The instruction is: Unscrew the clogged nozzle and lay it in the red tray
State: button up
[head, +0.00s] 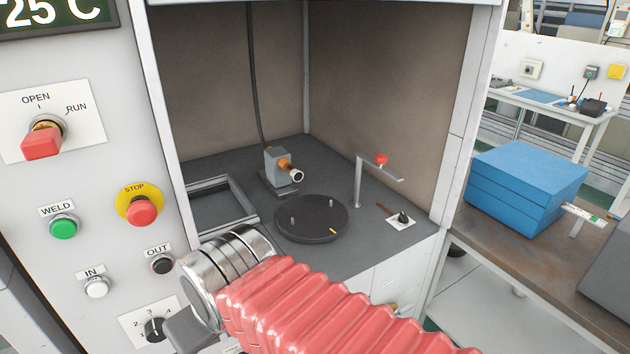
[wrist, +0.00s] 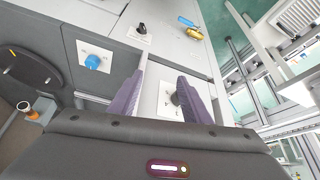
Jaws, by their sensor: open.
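The nozzle (head: 297,175) is a small silver-rimmed tube on the front of an orange collar, mounted on a grey torch block (head: 278,164) inside the open cabinet. It also shows at the lower left of the wrist view (wrist: 22,106), partly cut off by my gripper's body. My gripper (wrist: 160,80) is open, its two purple fingers apart with nothing held. A dark knob (wrist: 175,99) on a white plate shows between the fingers; I cannot tell how far off it is. In the head view my arm hides most of the gripper. I see no red tray in either view.
Control buttons, including the red stop button (head: 141,210), line the left panel. Blue boxes (head: 525,180) stand on a bench at right.

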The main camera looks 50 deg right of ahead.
jog(key=w+d+f+m+h, duration=0.2)
jog(key=w+d+h, duration=0.1)
jog(key=d, duration=1.1)
jog(key=w+d+f+m+h, duration=0.1)
jog(key=w+d+h, duration=0.1)
jog(key=d, duration=1.2)
jog(key=w+d+f+m+h, duration=0.2)
jog(key=w+d+h, duration=0.1)
jog(key=d, duration=1.1)
jog(key=n+t+y, duration=0.3)
jog(key=n+t, duration=0.1)
jog(key=t, duration=0.3)
send_near(297, 175)
jog(key=v, duration=0.4)
jog(key=shift+w+f, duration=0.1)
jog(key=x, duration=1.3)
jog(key=shift+w+d, duration=0.25)
jog(key=shift+w, duration=0.05)
jog(key=shift+c, duration=0.5)
